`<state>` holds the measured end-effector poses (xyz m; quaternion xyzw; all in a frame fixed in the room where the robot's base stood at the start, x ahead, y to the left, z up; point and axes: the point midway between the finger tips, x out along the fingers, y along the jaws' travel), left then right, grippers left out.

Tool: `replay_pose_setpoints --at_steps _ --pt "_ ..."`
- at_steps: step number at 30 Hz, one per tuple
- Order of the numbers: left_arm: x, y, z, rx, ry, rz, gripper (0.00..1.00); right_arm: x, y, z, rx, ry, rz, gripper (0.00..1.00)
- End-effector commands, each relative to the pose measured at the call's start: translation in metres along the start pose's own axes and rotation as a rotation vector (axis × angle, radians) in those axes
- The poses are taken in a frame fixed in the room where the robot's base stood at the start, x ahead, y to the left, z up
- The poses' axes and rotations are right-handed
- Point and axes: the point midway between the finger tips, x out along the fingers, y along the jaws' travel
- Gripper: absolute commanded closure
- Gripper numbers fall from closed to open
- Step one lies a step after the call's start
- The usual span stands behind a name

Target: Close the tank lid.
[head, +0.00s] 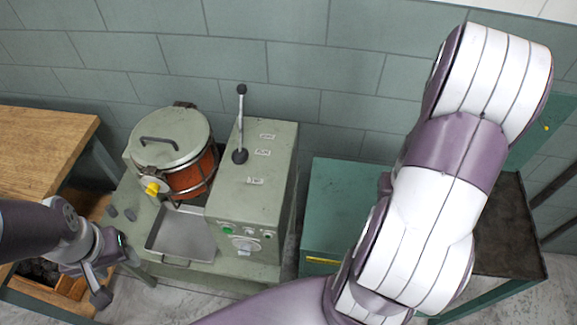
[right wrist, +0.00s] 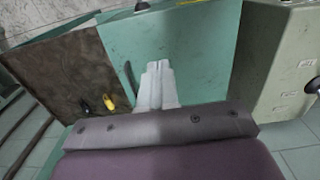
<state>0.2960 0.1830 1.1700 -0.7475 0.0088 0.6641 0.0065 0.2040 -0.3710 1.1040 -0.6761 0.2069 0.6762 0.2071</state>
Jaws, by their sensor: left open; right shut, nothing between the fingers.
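The tank (head: 195,178) is a round orange-brown vessel on the grey-green machine in the head view. Its lid (head: 178,130) is a round grey-green disc with a dark bar handle (head: 172,147), lying over the tank's top; I cannot tell whether it is fully seated. My left gripper (head: 122,280) is open and empty at the lower left, below and apart from the tank. My right gripper (right wrist: 157,85) is shut and empty in the right wrist view, over the green cabinet; my arm hides it in the head view.
The machine's control box (head: 255,190) with an upright black-knobbed lever (head: 241,120) stands right of the tank. A metal tray (head: 185,238) lies in front. A wooden table (head: 45,145) is at left, a green cabinet (head: 335,200) at right. A yellow-and-black item (right wrist: 108,102) shows beside a dark surface.

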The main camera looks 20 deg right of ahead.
Motion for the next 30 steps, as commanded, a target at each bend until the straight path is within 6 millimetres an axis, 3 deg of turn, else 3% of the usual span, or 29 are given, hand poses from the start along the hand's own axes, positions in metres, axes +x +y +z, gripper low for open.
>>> replay_pose_setpoints --at_steps 5,19,30 --pt "0.000 0.000 0.000 0.000 0.000 0.000 0.44 0.001 0.000 0.000 0.000 0.000 0.000 1.00" --pt "0.030 0.000 0.004 0.000 0.000 0.000 0.44 0.044 0.038 0.000 0.002 -0.001 0.000 1.00" --pt "0.031 0.000 0.004 0.000 0.000 0.000 0.44 0.046 0.043 0.000 0.000 0.000 0.000 1.00"
